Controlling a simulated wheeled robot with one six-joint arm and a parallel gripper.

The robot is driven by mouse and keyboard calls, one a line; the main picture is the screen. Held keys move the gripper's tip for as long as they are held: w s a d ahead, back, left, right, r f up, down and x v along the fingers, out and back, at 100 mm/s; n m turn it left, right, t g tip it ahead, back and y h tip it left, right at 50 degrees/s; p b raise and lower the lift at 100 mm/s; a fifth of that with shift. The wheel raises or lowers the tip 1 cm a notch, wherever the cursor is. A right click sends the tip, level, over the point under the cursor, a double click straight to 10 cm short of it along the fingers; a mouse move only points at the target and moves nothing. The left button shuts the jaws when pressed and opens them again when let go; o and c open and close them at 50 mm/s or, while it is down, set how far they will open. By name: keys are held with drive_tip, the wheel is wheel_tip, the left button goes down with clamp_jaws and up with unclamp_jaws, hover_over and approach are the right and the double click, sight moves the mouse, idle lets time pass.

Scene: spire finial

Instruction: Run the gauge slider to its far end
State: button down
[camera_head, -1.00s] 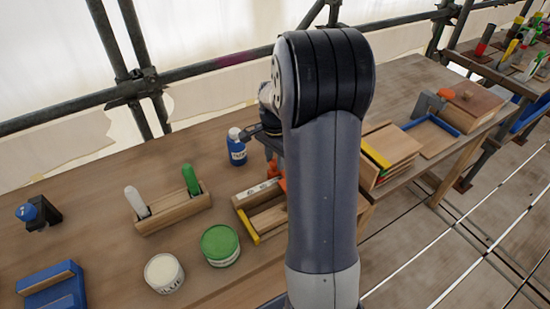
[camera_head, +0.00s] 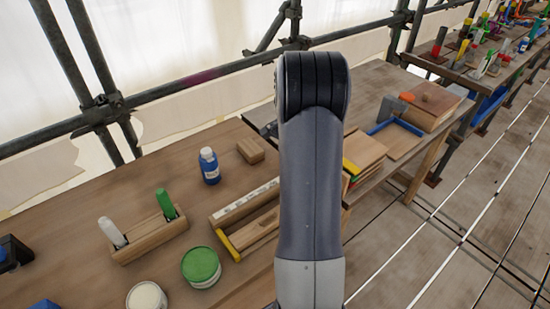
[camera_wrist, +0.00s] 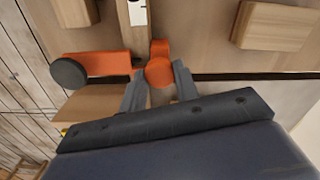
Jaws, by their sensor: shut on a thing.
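The gauge (camera_head: 228,219) is a wooden frame with a white marked scale (camera_head: 246,200) on the bench, left of my arm in the head view. Its right end is hidden behind my arm. In the wrist view, the end of the white scale (camera_wrist: 137,12) shows at the top edge. An orange slider knob (camera_wrist: 159,66) sits below it, near the end of the wood. My gripper (camera_wrist: 158,90) is shut on the knob, with one grey finger on each side. In the head view my gripper is hidden behind my arm.
An orange bar (camera_wrist: 97,64) with a dark round knob (camera_wrist: 69,73) lies close left of my gripper. A wooden block (camera_head: 251,151) and blue bottle (camera_head: 209,167) stand behind the gauge. A green-lidded can (camera_head: 201,267) and marker holder (camera_head: 150,236) stand left.

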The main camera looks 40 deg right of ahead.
drive_tip(key=shift+d, duration=0.45)
drive_tip(key=c, duration=1.1)
unclamp_jaws()
drive_tip(key=shift+d, duration=0.15)
drive_tip(key=shift+o, duration=0.2)
wheel_tip(320, 180, up, 11)
drive_tip(key=shift+b, duration=0.3)
drive_tip(key=shift+f, duration=0.25)
